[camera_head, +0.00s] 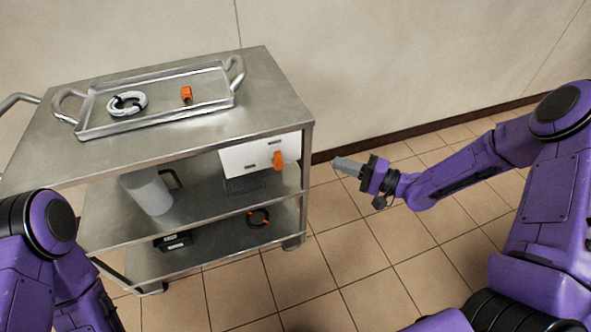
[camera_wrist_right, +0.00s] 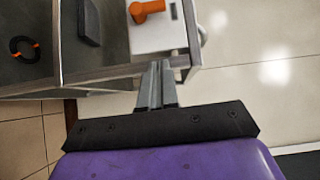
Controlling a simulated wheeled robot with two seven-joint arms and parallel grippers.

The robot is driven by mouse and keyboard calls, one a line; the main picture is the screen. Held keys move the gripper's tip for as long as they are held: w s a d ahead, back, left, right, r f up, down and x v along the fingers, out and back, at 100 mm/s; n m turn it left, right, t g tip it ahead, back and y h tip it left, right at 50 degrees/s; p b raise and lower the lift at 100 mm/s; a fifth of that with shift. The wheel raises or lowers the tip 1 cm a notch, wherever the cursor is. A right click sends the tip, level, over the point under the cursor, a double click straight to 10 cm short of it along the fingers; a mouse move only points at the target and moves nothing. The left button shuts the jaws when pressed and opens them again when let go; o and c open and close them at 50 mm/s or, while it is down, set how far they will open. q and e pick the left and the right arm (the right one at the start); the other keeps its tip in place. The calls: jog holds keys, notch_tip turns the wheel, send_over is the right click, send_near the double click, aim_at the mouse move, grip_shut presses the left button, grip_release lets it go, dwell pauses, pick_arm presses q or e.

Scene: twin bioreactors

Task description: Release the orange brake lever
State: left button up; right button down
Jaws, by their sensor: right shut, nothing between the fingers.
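An orange lever (camera_head: 278,161) sticks out from the white box (camera_head: 240,158) on the middle shelf of the steel cart. The lever also shows at the top of the right wrist view (camera_wrist_right: 147,10), on the white box (camera_wrist_right: 158,36). My right gripper (camera_head: 338,163) is shut and empty. It is to the right of the cart with its fingers pointing toward the box, apart from the lever. In the wrist view its fingertips (camera_wrist_right: 160,66) lie below the lever, by the cart's edge. My left arm shows at the lower left; its gripper is out of view.
The steel cart (camera_head: 180,150) has a tray (camera_head: 170,118) on top holding a white ring (camera_head: 127,103) and a small orange-black part (camera_head: 186,95). A grey jug (camera_head: 148,190) stands on the middle shelf. A black-orange ring (camera_head: 258,217) lies below. Floor right of the cart is clear.

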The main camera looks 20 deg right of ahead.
jog(key=shift+s+d+r+g+y, duration=0.1)
jog(key=shift+d+r+g+y, duration=0.05)
jog(key=shift+g+y, duration=0.2)
send_near(277, 159)
jog(key=shift+w+a+r, duration=0.1)
jog(key=shift+w+a, duration=0.35)
jog(key=shift+w, duration=0.45)
jog(key=shift+w+a, duration=0.5)
jog(key=shift+w, duration=0.4)
jog(key=shift+w+a+r, duration=0.1)
jog(key=shift+w+a, duration=0.35)
jog(key=shift+w, duration=0.45)
jog(key=shift+a+r+n+p, duration=0.1)
jog(key=shift+r+n+p, duration=0.1)
jog(key=shift+n+p, duration=0.4)
jog(key=shift+p, duration=0.3)
